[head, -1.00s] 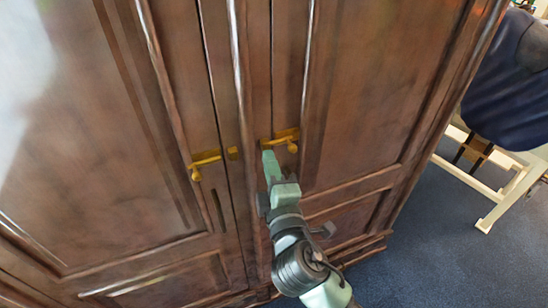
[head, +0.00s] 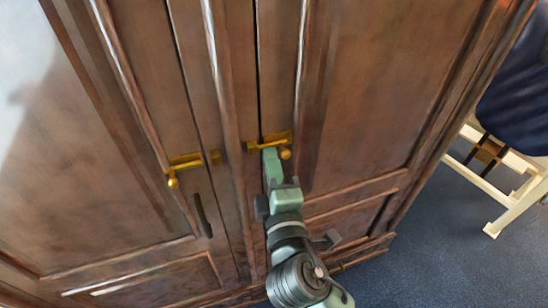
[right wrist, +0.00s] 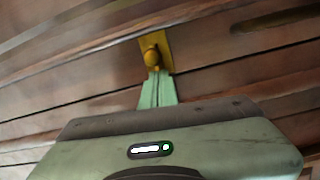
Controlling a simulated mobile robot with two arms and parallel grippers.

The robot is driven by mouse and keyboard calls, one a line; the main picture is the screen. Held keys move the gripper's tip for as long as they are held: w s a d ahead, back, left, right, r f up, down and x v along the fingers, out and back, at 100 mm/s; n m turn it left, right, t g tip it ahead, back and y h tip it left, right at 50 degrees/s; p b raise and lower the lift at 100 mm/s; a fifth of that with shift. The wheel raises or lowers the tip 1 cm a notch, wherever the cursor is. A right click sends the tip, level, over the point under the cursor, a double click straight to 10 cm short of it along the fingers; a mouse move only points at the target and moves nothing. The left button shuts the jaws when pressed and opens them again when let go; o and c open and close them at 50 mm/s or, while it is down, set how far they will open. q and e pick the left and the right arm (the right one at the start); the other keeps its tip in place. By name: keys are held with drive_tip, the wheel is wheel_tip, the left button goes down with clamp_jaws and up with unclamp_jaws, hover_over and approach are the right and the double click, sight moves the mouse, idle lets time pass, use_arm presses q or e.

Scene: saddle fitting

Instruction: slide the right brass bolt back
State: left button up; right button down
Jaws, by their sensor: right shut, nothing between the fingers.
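The right brass bolt (head: 270,142) is mounted on the right part of the brown wooden cabinet front. Its round knob (head: 285,154) hangs at its right end, and a thin end sticks out left of the dark door gap. My right gripper (head: 270,153) is shut and empty, its green fingertips just below the bolt and left of the knob. In the right wrist view the brass plate and knob (right wrist: 152,52) appear right above the fingertips (right wrist: 158,74); whether they touch is unclear. My left gripper is not in view.
A cream wooden frame (head: 511,203) with a dark blue cover stands at the right on blue carpet (head: 440,240).

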sight(286, 136)
drive_tip(key=shift+s+d, duration=0.1)
drive_tip(key=d, duration=0.2)
drive_tip(key=w+d, duration=0.1)
drive_tip(key=d, duration=0.1)
drive_tip(key=shift+w+p, duration=0.2)
drive_tip(key=shift+p, duration=0.1)
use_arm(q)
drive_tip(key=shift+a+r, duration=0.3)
use_arm(e)
drive_tip(key=shift+a+r, duration=0.1)
drive_tip(key=shift+a, duration=0.1)
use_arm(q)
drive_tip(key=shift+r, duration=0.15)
